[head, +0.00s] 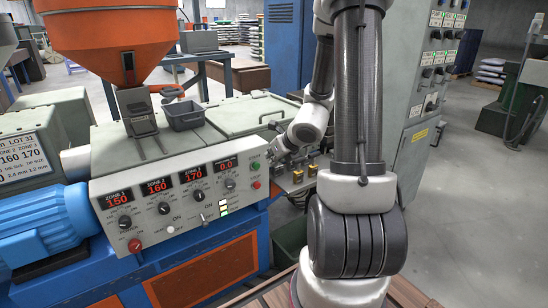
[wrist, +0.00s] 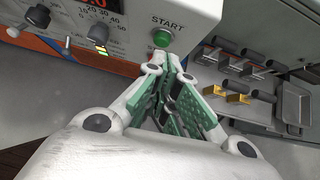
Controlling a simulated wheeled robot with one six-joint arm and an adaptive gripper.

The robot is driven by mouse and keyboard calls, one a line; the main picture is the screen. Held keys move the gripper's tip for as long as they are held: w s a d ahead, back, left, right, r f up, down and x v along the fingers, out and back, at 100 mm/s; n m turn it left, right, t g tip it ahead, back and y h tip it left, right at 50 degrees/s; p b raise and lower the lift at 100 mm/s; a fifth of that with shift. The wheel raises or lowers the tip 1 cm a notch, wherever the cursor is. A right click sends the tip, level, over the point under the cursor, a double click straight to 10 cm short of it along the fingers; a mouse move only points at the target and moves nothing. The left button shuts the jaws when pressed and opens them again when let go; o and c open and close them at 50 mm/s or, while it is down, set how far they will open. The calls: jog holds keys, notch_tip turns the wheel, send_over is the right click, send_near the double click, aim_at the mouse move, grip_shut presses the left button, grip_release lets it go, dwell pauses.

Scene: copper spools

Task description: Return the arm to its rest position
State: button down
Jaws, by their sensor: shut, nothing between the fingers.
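My arm (head: 358,90) rises at the right of the head view and bends down toward the machine's control panel (head: 178,192). My gripper (head: 274,153) is at the panel's right end, partly hidden by its own links. In the wrist view my gripper (wrist: 172,70) is shut and empty, its green-padded fingers together. The fingertips are just below the green START button (wrist: 161,38) in that picture. I cannot tell whether they touch the panel.
Right of the panel is a shelf with black-handled parts and gold-coloured blocks (wrist: 238,98). An orange hopper (head: 110,40) and a grey bin (head: 184,115) stand above the panel. A grey cabinet (head: 412,100) is behind my arm. Open floor (head: 465,210) lies to the right.

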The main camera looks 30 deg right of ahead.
jog(key=shift+s+r, duration=0.5)
jog(key=shift+s, duration=0.05)
